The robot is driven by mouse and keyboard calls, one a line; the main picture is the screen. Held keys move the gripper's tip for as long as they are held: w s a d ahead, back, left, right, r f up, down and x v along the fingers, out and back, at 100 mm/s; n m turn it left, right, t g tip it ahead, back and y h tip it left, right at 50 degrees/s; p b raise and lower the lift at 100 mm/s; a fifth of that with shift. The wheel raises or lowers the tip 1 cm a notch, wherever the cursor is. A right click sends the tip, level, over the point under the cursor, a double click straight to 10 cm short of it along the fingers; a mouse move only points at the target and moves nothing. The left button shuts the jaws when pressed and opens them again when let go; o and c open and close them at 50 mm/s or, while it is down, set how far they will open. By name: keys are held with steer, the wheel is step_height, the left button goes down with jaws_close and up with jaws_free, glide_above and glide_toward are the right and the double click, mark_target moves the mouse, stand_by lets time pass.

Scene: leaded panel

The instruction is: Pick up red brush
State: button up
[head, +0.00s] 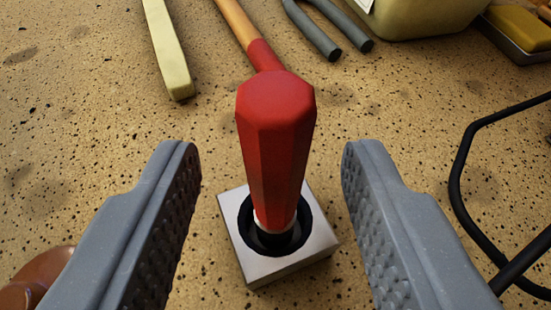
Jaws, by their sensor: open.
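A red faceted handle (275,140), which looks to be the red brush, stands upright in the middle of the head view. Its lower end sits in the dark round hole of a pale square block (312,250). Any bristles are hidden in the block. My gripper (268,165) is open, with one grey ridged finger to the left of the handle and one to the right. There is a clear gap on both sides, and neither finger touches it.
Behind the handle lie a red-tipped wooden stick (238,22), a pale yellow bar (167,45) and grey tool handles (318,30). A yellowish container (425,15) and a yellow sponge-like pad (522,25) are at the back right. A black bent wire frame (462,165) is at right, and a brown rounded object (38,277) at lower left.

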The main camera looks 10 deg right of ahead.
mark_target(274, 181)
steer(key=shift+x, duration=2.3)
steer(key=shift+c, duration=0.3)
jaws_close()
steer(key=shift+r, duration=0.1)
steer(key=s+d+r, duration=0.2)
steer(key=s, duration=0.6)
steer(key=s+d+r, duration=0.2)
steer(key=s+r, duration=0.1)
steer(key=s, duration=0.4)
steer(key=shift+s+p, duration=0.35)
